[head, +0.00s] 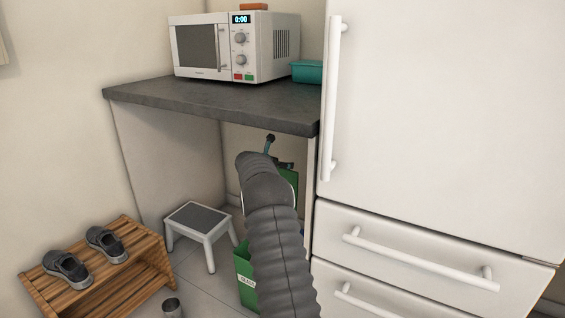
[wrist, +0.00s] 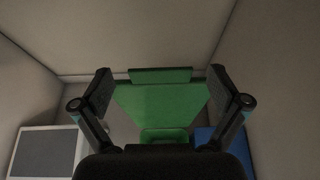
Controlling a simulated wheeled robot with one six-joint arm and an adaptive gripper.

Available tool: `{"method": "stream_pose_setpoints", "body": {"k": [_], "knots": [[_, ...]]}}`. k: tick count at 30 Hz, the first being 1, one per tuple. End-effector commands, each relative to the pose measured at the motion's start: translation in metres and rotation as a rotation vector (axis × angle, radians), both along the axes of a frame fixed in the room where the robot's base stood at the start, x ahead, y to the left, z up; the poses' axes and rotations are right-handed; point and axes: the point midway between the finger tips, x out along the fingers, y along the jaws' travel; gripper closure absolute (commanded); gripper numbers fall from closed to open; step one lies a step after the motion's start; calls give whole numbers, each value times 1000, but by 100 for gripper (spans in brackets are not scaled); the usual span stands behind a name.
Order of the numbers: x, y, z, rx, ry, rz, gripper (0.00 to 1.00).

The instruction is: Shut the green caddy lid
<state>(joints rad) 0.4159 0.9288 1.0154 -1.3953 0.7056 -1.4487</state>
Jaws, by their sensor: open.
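The green caddy (head: 244,272) stands on the floor under the counter, partly hidden behind my arm. Its label seems to read "GLASS". Its green lid (wrist: 160,103) stands raised in the wrist view, with a lip along its far edge. The lid also shows beside my arm in the head view (head: 291,178). Part of the green body (wrist: 164,136) shows below the lid in the wrist view. My gripper (wrist: 160,85) is open, with a finger towards each side of the lid. Nothing is held; whether the fingers touch the lid cannot be told.
A blue container (wrist: 207,137) is right of the caddy. A step stool (head: 197,221) stands left, near a wooden shoe rack (head: 102,269) and a metal cup (head: 172,308). The countertop (head: 200,97) overhangs the space, with the fridge (head: 440,110) close on the right.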

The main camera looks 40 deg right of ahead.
Motion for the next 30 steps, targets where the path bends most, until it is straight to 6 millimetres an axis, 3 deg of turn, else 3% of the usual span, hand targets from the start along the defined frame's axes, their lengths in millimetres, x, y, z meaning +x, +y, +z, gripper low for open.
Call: {"method": "stream_pose_setpoints", "body": {"k": [6,18,28,30], "knots": [[7,-15,-6,0,0,1,2],[8,-19,-8,0,0,1,5],[8,-19,-8,0,0,1,87],[8,-21,-8,0,-2,1,91]]}}
